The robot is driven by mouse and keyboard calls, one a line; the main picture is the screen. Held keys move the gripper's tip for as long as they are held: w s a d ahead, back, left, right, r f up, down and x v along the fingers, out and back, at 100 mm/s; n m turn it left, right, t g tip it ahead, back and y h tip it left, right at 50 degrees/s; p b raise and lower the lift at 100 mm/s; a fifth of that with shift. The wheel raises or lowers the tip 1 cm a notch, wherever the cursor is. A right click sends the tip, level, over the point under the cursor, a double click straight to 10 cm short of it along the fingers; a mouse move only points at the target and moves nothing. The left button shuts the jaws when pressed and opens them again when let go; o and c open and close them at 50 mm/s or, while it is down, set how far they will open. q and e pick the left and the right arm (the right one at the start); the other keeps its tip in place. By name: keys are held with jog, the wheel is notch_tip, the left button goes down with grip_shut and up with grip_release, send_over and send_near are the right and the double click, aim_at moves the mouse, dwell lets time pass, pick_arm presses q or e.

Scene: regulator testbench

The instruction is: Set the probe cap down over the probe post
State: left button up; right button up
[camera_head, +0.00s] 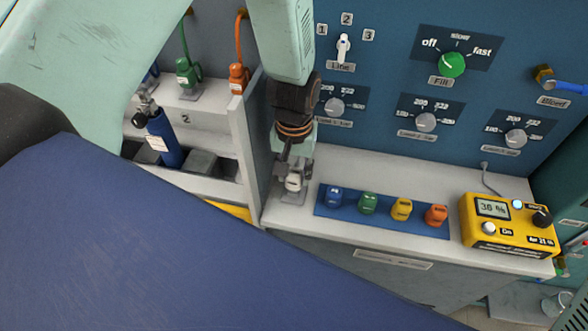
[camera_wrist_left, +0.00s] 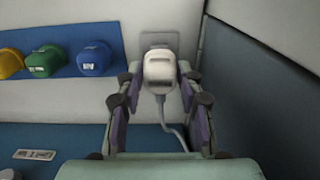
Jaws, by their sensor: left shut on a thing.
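My left gripper (camera_head: 294,180) reaches down from the top to the left end of the pale bench shelf. It is shut on the white probe cap (camera_head: 294,183). In the left wrist view the cap (camera_wrist_left: 160,68) sits between the two fingers (camera_wrist_left: 157,88), with a thin grey cable trailing from it. A dark grey square plate (camera_wrist_left: 159,40) shows on the shelf just behind the cap in that view. The probe post itself is hidden; I cannot tell whether the cap is around it or above it. My right gripper is in neither view.
A blue strip (camera_head: 320,208) with blue, green, yellow and orange caps lies right of the gripper. A yellow meter box (camera_head: 508,228) stands at the right end. A grey upright divider (camera_head: 246,150) rises close on the left. The blue knob panel (camera_head: 380,75) stands behind.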

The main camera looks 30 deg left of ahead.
pick_arm(q)
jog(key=shift+f+b, duration=0.4)
jog(key=shift+f, duration=0.55)
dwell(0.4)
jog(key=o, duration=1.3)
jog(key=shift+r, duration=0.1)
notch_tip(320, 180, up, 12)
jog(key=shift+f, duration=0.1)
jog(key=shift+s, duration=0.1)
